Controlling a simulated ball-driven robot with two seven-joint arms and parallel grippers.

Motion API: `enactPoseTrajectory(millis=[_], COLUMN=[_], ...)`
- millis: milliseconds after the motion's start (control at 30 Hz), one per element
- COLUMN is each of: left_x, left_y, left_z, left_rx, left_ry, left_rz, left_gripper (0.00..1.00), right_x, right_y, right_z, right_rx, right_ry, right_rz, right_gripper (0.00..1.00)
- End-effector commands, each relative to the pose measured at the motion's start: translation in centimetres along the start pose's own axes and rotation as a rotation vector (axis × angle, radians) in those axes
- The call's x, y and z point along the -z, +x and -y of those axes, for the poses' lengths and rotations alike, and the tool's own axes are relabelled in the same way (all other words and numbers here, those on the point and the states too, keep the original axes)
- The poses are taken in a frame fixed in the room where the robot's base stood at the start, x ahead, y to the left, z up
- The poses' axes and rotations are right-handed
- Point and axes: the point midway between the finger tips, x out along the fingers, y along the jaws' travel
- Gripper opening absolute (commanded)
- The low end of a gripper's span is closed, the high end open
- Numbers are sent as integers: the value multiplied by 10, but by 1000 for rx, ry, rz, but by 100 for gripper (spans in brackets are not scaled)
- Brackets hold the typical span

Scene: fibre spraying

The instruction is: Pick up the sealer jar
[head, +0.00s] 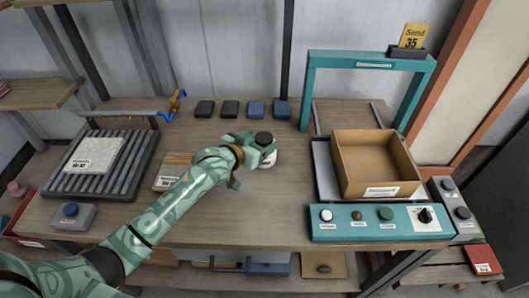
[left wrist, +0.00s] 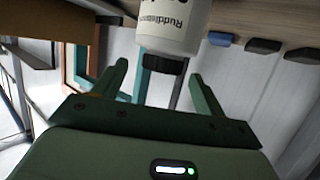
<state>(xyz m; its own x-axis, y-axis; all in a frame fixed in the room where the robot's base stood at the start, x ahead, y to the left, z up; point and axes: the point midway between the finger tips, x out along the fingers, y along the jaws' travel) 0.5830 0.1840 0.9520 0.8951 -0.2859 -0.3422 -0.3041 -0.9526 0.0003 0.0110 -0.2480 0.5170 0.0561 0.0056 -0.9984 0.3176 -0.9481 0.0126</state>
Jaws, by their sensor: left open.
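The sealer jar (head: 268,160), white with a black cap, stands upright on the wooden bench near the middle of the head view. In the left wrist view the jar (left wrist: 178,25) appears upside down, with dark lettering on its white side. My left gripper (head: 251,155) is open at the jar, and its fingers partly hide the jar body. In the left wrist view the cap shows between the two open fingers (left wrist: 157,80); I cannot tell whether either finger touches the jar. My right gripper is not in view.
A cardboard box (head: 372,190) sits under a teal frame (head: 311,85) to the right, behind a teal button panel (head: 380,224). A roller rack (head: 120,178) is at the left. Several small dark and blue blocks (head: 231,109) line the back. Bench right of the jar is clear.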

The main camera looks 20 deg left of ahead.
Motion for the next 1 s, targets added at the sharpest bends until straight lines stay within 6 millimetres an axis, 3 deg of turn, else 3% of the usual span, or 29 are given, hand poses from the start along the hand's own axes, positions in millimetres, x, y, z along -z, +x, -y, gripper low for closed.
enactPoseTrajectory(millis=[300,567,667,833,1000], left_x=[-4,0,0,-1,0], left_y=[47,50,50,50,50], left_z=[2,2,2,2,2], left_rx=[1,0,1,1,1], left_ry=[-1,0,0,0,0], left_rz=[2,0,0,1,-1], left_gripper=[72,72,50,2,1], right_x=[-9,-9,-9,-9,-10], right_y=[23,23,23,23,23], right_z=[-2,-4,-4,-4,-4], right_rx=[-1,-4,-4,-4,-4], right_ry=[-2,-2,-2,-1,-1], right_rz=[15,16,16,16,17], right_gripper=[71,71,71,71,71])
